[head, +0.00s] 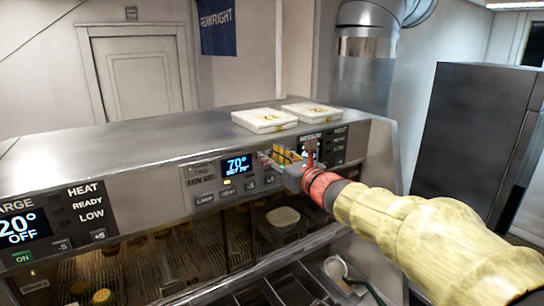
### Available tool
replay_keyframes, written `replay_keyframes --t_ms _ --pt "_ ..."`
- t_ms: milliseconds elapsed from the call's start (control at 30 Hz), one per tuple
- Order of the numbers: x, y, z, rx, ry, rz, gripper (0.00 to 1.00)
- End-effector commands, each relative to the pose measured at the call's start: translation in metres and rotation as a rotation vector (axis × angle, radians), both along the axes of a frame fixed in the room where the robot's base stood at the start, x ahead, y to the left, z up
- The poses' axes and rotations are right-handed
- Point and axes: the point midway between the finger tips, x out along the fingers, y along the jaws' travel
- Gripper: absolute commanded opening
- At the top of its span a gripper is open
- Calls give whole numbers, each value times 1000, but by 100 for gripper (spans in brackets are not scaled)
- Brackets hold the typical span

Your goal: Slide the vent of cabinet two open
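The control panel of cabinet two (198,184), marked TWO, is on the sloped steel front, with a lit blue display (236,165) reading 70° and a row of buttons. My gripper (283,157) is at the right end of this panel, close to the steel front. Its fingers are small and blurred against yellow and grey detail there, so I cannot tell whether they are open, shut or touching anything. I cannot make out the vent clearly; the gripper and wrist cover part of the front there.
Two white boxes (264,120) (311,112) lie on the steel top just behind my gripper. Another panel (322,145) stands right of it, and the larger panel (50,230) is at left. A dark cabinet (465,135) stands at right.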

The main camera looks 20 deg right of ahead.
Motion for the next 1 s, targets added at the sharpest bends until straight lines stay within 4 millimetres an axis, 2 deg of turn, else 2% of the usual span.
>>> replay_keyframes --t_ms 567,1000 --pt "0 0 0 0 0 0 0" --pt "0 0 0 0 0 0 0"
